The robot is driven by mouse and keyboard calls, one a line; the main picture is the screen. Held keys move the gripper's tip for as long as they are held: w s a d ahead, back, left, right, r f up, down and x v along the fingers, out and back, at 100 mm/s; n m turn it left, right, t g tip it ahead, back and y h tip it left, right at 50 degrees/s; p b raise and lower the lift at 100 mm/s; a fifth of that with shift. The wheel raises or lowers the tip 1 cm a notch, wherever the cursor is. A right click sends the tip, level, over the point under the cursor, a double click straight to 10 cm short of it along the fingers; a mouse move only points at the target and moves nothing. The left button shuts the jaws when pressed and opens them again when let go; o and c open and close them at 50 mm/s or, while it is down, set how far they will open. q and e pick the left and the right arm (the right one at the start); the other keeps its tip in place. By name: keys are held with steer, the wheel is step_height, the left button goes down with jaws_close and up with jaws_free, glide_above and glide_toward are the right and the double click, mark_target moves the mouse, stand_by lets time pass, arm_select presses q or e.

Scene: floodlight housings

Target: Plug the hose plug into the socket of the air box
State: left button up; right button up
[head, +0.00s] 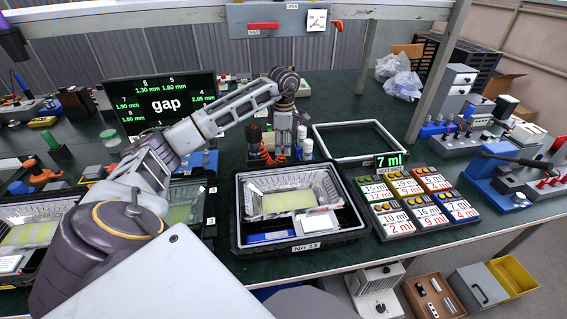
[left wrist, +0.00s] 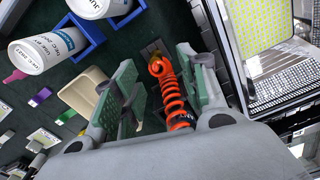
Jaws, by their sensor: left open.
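My left gripper (head: 283,150) points down over the back of the bench, behind the black tray. In the left wrist view its two green-padded fingers (left wrist: 161,75) stand wide apart. An orange coiled hose (left wrist: 172,95) lies between and below them, and I cannot see contact. The hose's far end is a ring-like orange piece beside a small brass-coloured patch (left wrist: 152,50). In the head view the orange hose (head: 268,152) shows just left of the gripper, partly hidden by it. I cannot make out the hose plug, the air box or its socket for certain. My right gripper is not in view.
The black tray (head: 240,240) labelled No 11 holds a floodlight housing (head: 331,191) in front of the gripper. White bottles (left wrist: 42,52) in blue holders stand near the fingers. An empty white frame (head: 318,140) and several marked boxes (head: 398,228) are to the right.

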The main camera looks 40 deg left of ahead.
mark_target(284, 157)
arm_select(q)
steer(key=shift+f, duration=0.65)
steer(key=shift+w+a+f, duration=0.1)
steer(key=shift+f, duration=0.55)
step_height(284, 157, down, 3)
steer(key=shift+w+a+r+b, duration=0.1)
steer(key=shift+w+b, duration=0.05)
steer(key=shift+b, duration=0.25)
steer(key=shift+f, duration=0.55)
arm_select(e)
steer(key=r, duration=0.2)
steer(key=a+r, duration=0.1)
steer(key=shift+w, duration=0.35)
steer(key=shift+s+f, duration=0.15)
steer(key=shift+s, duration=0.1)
arm_select(q)
jaws_close()
